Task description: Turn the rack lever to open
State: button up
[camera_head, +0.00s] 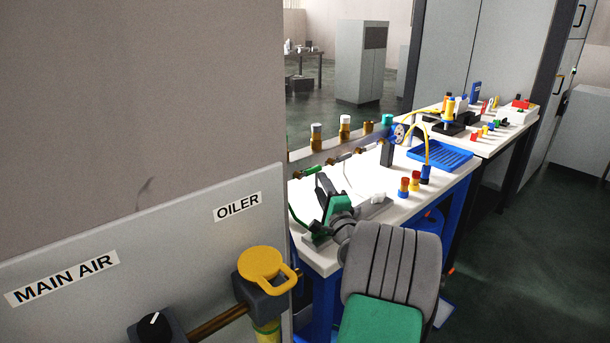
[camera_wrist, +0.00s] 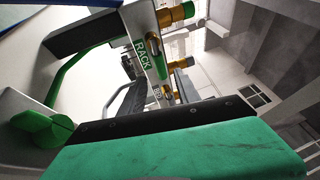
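The wrist view shows a sloping bar with a green label reading RACK (camera_wrist: 143,52). A brass fitting with a green end (camera_wrist: 176,14) sits beside the label, and more brass fittings sit farther along the bar. I cannot make out clearly which part is the rack lever or how it is turned. In the head view, a rail with brass fittings (camera_head: 312,172) runs behind the white bench. My gripper (camera_head: 328,195), green and black, is over the near end of the bench, apart from the rail. Its fingertips are not clear, and I see nothing held.
A grey panel with MAIN AIR (camera_head: 62,277) and OILER (camera_head: 237,207) labels fills the left. The bench (camera_head: 398,207) holds colored cylinders (camera_head: 404,187) and a blue tray (camera_head: 440,155).

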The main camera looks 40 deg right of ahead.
aim_at(313, 173)
jog(key=x, duration=0.2)
jog(key=p+x, duration=0.1)
jog(key=x, duration=0.4)
jog(key=shift+w+a+p, duration=0.3)
jog(key=shift+a+p, duration=0.05)
grip_shut()
